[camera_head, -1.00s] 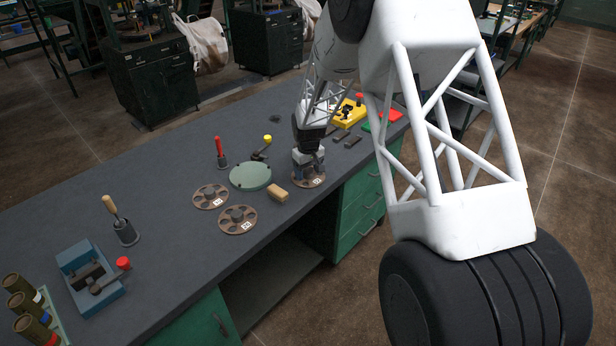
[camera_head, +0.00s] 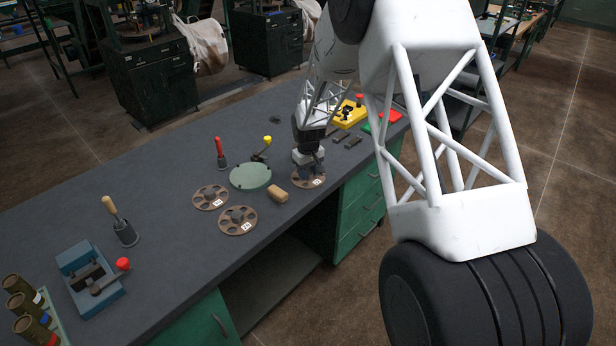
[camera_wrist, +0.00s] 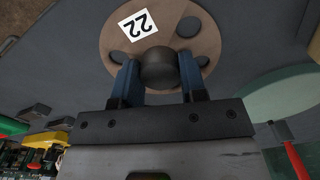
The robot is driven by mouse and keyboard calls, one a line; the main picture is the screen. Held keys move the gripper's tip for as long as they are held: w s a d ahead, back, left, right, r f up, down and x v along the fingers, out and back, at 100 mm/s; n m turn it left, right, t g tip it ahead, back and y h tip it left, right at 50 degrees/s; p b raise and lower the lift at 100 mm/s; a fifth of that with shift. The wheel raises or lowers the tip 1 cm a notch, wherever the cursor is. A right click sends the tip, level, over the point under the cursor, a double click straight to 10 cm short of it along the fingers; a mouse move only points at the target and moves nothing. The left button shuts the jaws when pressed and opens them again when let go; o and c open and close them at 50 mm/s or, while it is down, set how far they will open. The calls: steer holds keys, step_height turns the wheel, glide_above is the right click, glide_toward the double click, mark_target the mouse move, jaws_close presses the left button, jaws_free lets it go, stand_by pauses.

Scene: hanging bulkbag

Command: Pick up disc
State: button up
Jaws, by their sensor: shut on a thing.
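My gripper (camera_head: 311,168) is over the right-hand brown disc (camera_head: 308,178), which has several round holes, a dark centre knob and a white label. Two similar discs lie to the left, one nearer (camera_head: 238,221) and one farther (camera_head: 210,197).
A pale green round plate (camera_head: 250,177) and a wooden block (camera_head: 278,195) are left of my gripper. A red-handled tool (camera_head: 220,152) and a yellow-knobbed lever (camera_head: 262,150) stand behind. A yellow box (camera_head: 349,117) is at the right. The bench's front edge is close to the held disc.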

mark_target(309, 173)
steer(key=shift+r, duration=0.2)
steer(key=shift+r, duration=1.4)
steer(key=shift+s+r, duration=0.2)
steer(key=shift+r, duration=0.1)
steer(key=s+d+r, duration=0.1)
steer(key=s+d, duration=0.1)
steer(key=s, duration=1.3)
steer(key=shift+s+d+r, duration=0.15)
steer(key=shift+d, duration=0.1)
steer(key=shift+a, duration=0.1)
steer(key=w+a+r, duration=0.2)
steer(key=w+a, duration=0.6)
steer(key=a, duration=0.3)
steer(key=w+a+r, duration=0.2)
steer(key=w+a, duration=0.6)
steer(key=a, duration=0.3)
steer(key=shift+w+a, duration=0.25)
steer(key=shift+w, duration=0.15)
steer(key=shift+f, duration=0.2)
